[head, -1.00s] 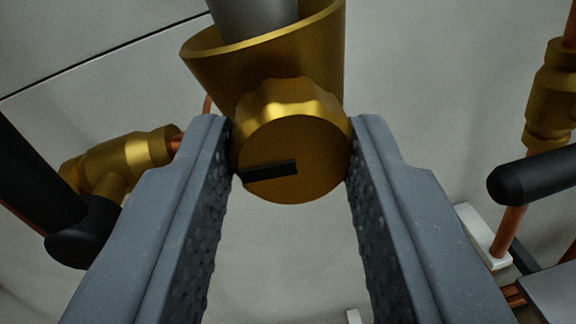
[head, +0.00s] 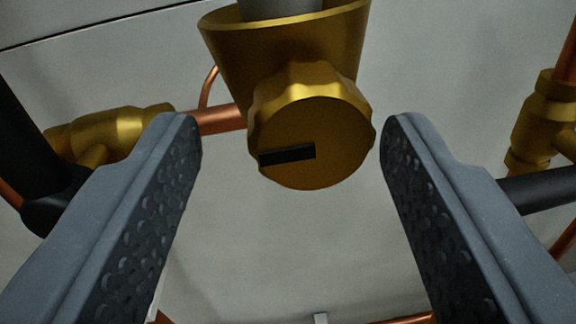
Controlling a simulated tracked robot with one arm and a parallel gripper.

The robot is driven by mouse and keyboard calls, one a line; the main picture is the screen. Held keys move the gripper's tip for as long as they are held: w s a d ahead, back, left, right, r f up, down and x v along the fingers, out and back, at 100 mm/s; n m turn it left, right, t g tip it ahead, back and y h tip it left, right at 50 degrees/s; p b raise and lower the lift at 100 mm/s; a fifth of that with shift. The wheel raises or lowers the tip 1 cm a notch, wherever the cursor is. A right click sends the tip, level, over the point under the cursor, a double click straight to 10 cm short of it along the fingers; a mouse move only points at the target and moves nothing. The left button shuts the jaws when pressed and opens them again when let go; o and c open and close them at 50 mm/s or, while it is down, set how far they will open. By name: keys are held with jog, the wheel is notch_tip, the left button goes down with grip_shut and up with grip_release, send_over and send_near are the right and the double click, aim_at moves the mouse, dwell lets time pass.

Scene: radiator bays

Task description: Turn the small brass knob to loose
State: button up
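The small brass knob (head: 312,120) has a scalloped rim and a flat round face, and sits below a flared brass body (head: 285,45) at the top middle of the head view. A black bar mark on its face points left and slightly down from near the centre. My gripper (head: 291,130) is open, with one textured grey finger on each side of the knob. Clear gaps show between the knob and both fingers, and nothing is held.
A brass fitting (head: 110,135) with a copper pipe (head: 218,119) is at the left, beside a thick black pipe (head: 35,150). Another brass fitting (head: 540,125) and a black bar (head: 545,188) are at the right. Pale wall lies behind.

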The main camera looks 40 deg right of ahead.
jog(key=shift+d, duration=0.1)
jog(key=shift+s, duration=0.1)
jog(key=b+v, duration=0.2)
jog(key=v, duration=1.1)
jog(key=shift+s+a+b, duration=0.25)
jog(key=shift+b, duration=0.05)
